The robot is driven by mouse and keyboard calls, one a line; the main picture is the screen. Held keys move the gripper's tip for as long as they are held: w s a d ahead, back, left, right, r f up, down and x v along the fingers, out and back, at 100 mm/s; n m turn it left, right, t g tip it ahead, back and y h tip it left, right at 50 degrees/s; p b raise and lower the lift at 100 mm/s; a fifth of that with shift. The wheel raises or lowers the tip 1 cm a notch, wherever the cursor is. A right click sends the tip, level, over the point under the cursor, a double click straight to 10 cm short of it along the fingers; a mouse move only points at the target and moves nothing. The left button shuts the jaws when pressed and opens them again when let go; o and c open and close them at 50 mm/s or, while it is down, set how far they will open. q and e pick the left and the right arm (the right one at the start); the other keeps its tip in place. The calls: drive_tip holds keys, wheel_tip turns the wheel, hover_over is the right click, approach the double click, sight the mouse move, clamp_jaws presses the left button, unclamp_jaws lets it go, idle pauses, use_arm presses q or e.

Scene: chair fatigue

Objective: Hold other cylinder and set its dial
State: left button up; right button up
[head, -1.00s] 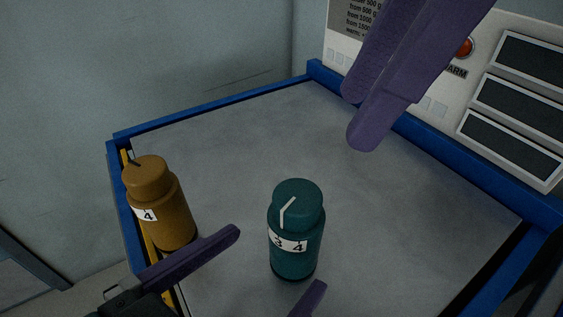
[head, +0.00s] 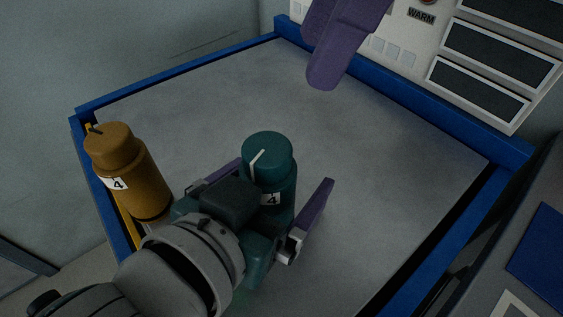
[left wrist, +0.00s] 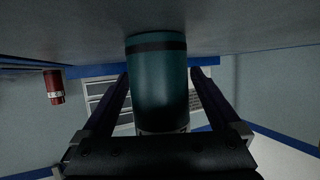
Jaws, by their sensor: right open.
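The teal cylinder (head: 275,180) stands upright on the grey tray. A white pointer line marks its cap (head: 267,150), and a "4" shows on its partly hidden label. My left gripper (head: 285,175) is open around its body, one finger on each side, with a gap to the right finger. In the left wrist view the teal cylinder (left wrist: 160,85) is between the two fingers. The mustard cylinder (head: 145,185) stands at the tray's left edge with a "4" on its label and a dark pointer. My right gripper (head: 325,65) is open and empty above the tray's far side.
The grey tray (head: 200,105) has a raised blue rim (head: 180,68). A white panel with dark slots (head: 480,90) stands behind it. The tray's middle and right are clear. A red object (left wrist: 53,88) shows in the left wrist view.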

sight(265, 147)
use_arm(q)
clamp_jaws()
use_arm(e)
drive_tip(key=shift+o, duration=1)
drive_tip(key=shift+a, duration=0.15)
drive_tip(key=o, duration=0.3)
drive_tip(key=a+n, duration=0.1)
drive_tip(key=s+a+n+h, duration=0.1)
drive_tip(key=a, duration=0.1)
drive_tip(key=s+a+r+n+h, duration=0.1)
drive_tip(key=a+n, duration=0.1)
drive_tip(key=shift+s, duration=0.1)
drive_tip(key=f+n+t+h, duration=0.1)
drive_tip(key=f+n, duration=0.1)
drive_tip(key=f, duration=0.1)
drive_tip(key=w+f+n+t+h, duration=0.1)
drive_tip(key=f+h, duration=0.1)
drive_tip(key=f, duration=0.2)
drive_tip(key=w+f+n+t+h, duration=0.1)
drive_tip(key=f+n+h, duration=0.1)
drive_tip(key=f, duration=0.1)
drive_tip(key=shift+d+f+n, duration=0.15)
drive_tip(key=shift+d+n, duration=0.15)
drive_tip(key=shift+d, duration=0.1)
